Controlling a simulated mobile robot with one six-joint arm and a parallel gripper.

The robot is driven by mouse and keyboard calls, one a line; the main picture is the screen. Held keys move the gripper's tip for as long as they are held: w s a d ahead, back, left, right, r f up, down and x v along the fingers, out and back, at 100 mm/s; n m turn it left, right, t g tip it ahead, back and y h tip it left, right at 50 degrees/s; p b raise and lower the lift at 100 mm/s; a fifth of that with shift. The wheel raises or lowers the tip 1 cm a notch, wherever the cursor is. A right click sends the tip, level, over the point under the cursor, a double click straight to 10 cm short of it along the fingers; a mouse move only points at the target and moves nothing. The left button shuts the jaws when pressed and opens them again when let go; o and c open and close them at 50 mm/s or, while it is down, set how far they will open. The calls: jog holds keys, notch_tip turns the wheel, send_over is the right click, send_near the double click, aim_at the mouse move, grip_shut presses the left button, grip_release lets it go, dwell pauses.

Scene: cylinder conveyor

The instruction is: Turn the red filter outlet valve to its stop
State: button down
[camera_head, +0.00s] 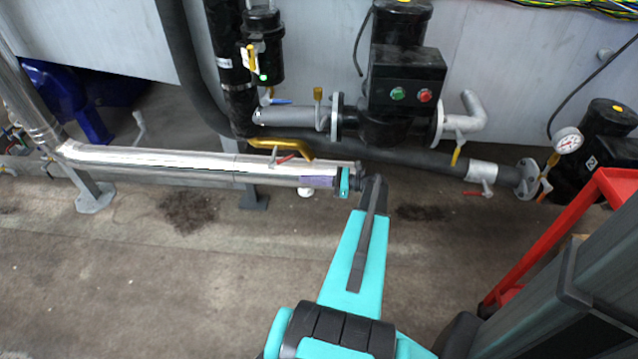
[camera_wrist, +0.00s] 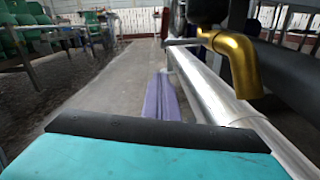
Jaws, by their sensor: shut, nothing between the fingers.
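A small red valve lever (camera_head: 285,160) sits beside the gold bent pipe (camera_head: 283,146), just above the silver pipe. Another red lever (camera_head: 486,188) hangs under the pipe at right. The views do not label which is the filter outlet valve. My gripper (camera_head: 304,183) has purple fingers pointing left along the front of the silver pipe, below and right of the first lever. The fingers are shut and empty, apart from both levers. In the wrist view the fingers (camera_wrist: 162,90) reach forward beside the silver pipe, and the gold pipe (camera_wrist: 236,62) is at upper right.
The silver pipe (camera_head: 190,162) runs close behind my gripper. A black pump unit (camera_head: 405,75) with green and red buttons stands behind. A pressure gauge (camera_head: 568,141) and a red frame (camera_head: 560,230) are at right. The floor (camera_head: 150,270) in front is clear.

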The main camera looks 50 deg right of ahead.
aim_at(282, 161)
jog(key=shift+w+a+r+b, duration=0.25)
jog(key=shift+w+r+b, duration=0.05)
jog(key=shift+w+r, duration=0.6)
jog(key=shift+w+a+r+b, duration=0.3)
jog(key=shift+w+r, duration=0.4)
jog(key=shift+r, duration=0.25)
jog(key=shift+d+r+p, duration=0.1)
jog(key=shift+r+p, duration=0.1)
jog(key=shift+p, duration=0.1)
jog(key=shift+r+p, duration=0.55)
jog(key=shift+p, duration=0.5)
jog(key=shift+s, duration=0.1)
